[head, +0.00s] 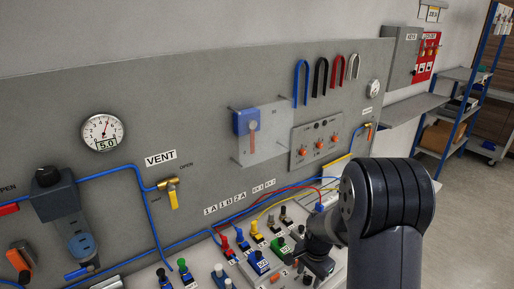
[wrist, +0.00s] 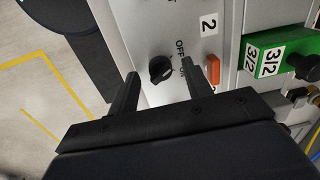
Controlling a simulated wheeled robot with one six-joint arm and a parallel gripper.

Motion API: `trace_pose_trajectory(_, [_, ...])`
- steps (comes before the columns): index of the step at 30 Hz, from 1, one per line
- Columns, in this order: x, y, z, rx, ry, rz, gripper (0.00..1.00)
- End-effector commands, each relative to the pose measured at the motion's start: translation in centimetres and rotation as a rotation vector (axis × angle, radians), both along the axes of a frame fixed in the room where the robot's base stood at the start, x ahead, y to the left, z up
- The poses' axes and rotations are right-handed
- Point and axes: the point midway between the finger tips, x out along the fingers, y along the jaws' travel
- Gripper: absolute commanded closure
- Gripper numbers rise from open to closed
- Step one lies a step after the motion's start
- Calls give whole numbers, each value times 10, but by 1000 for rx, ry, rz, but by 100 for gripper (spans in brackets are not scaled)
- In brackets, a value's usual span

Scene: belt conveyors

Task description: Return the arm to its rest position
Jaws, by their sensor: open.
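My gripper (wrist: 160,72) is open, with one black finger on each side of a small black rotary knob (wrist: 161,69) in the wrist view. Nothing is held between the fingers. The knob sits on a grey panel face (wrist: 165,25) beside an "OFF" label. I cannot tell how far the fingertips are from the panel. In the head view my arm reaches in at the lower right, bent down over the right end of the sloped valve board. There the dark wrist (head: 320,235) shows, but the knob cannot be made out.
A green valve block marked 3/2 (wrist: 268,55) and an orange rocker (wrist: 213,72) are close to the right finger. In the head view, several coloured hoses and valves crowd the board left of my arm. The wall panel (head: 215,110) rises behind. Open floor (head: 455,220) lies at right.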

Motion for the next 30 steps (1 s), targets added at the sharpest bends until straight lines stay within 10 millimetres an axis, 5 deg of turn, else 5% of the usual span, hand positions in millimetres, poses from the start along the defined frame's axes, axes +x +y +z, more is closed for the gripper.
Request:
trace_pose_trajectory(16, [-2,-4,88,0,-9,5,53])
trace_pose_trajectory(30, [-4,-4,102,0,-5,6,53])
